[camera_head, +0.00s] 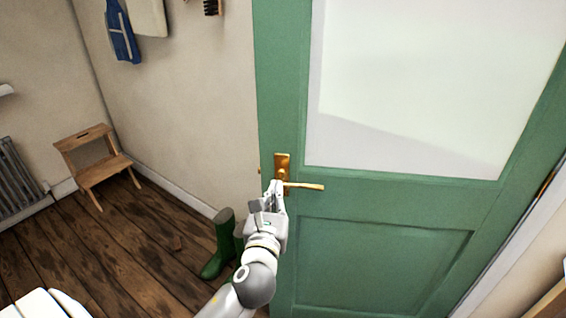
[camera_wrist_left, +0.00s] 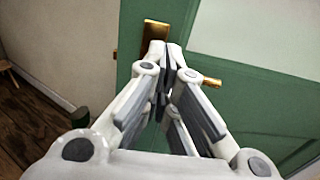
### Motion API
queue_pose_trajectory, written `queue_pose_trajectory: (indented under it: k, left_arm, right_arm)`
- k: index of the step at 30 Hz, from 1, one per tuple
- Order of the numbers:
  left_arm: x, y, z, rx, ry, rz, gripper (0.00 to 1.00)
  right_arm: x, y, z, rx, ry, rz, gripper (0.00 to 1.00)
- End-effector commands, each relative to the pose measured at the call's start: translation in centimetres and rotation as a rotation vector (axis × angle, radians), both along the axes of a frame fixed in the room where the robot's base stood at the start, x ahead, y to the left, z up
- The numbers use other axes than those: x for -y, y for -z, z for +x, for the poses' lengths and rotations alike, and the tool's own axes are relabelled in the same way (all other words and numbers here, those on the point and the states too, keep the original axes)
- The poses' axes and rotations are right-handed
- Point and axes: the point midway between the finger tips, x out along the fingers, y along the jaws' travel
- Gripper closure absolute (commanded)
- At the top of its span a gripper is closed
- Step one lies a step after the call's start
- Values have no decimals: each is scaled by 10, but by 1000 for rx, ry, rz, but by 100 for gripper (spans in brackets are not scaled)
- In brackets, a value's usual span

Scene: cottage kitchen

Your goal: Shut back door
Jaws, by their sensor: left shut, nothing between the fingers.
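The back door (camera_head: 375,245) is green with a large pale glass pane in its upper part. It stands open, its free left edge in front of the cream wall with a small latch showing. A brass lever handle (camera_head: 305,186) on a brass plate is near that edge. My left gripper (camera_head: 277,184) is shut and empty, its fingertips at the handle's plate beside the lever. In the left wrist view the shut fingertips (camera_wrist_left: 160,48) hide the middle of the handle; whether they touch it I cannot tell. My right gripper is not in view.
Green boots (camera_head: 221,245) stand on the wooden floor left of the door, close to my left arm. A wooden step stool (camera_head: 92,165) and a radiator (camera_head: 18,178) are farther left. The floor between stool and boots is mostly clear.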

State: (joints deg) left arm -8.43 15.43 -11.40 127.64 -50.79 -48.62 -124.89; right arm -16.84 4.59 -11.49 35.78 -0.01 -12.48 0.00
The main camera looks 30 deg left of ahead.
Motion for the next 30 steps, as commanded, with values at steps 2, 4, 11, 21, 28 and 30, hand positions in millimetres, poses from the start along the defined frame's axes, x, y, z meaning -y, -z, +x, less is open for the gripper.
queue_pose_trajectory:
  k: [2,4,11,21,28,30]
  left_arm:
    - [-7,-3,15,3,-2,1,100]
    - [-13,-3,29,2,-2,0,100]
    - [-31,-2,73,2,-1,-2,100]
    - [-46,0,109,1,0,-5,100]
    - [-47,0,113,2,2,-4,100]
    - [-47,0,113,2,2,-4,100]
  right_arm:
    - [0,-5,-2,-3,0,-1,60]
    - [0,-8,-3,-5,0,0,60]
    - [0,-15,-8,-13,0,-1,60]
    - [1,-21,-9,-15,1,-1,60]
    - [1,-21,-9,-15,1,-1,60]
    - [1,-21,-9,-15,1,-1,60]
